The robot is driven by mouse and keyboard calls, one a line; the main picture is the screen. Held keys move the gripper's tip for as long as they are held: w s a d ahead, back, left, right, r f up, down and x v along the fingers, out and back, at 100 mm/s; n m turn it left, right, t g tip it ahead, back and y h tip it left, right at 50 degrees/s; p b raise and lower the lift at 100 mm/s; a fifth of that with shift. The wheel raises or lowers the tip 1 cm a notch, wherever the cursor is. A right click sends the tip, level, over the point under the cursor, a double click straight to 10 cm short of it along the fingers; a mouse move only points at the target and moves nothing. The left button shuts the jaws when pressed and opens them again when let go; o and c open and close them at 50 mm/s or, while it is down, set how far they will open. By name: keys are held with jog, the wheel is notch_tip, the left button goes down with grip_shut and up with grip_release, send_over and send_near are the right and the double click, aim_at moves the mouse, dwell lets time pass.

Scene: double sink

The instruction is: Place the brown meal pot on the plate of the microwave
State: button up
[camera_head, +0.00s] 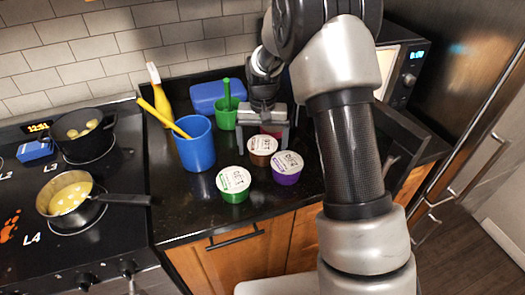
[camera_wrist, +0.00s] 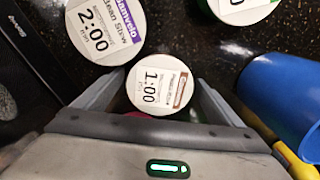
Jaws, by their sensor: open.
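The brown meal pot (camera_head: 262,146), with a white lid reading 1:00, stands on the black counter among other pots. It also shows in the wrist view (camera_wrist: 160,90). My gripper (camera_head: 263,134) is low over the counter and open, with its fingers on either side of the brown pot. I cannot tell whether the fingers touch it. The microwave (camera_head: 411,68) is at the right, lit inside, with its dark door (camera_head: 408,150) swung open. My arm covers much of the microwave, and its plate is hidden.
A purple pot (camera_head: 287,170) and a green pot (camera_head: 233,185) stand close in front of the brown one. Something red shows behind it. A blue cup (camera_head: 195,145) and a green cup (camera_head: 225,115) stand left and behind. The stove (camera_head: 120,215) is at the left.

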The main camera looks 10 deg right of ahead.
jog(key=shift+r, duration=0.15)
jog(key=c, duration=1.5)
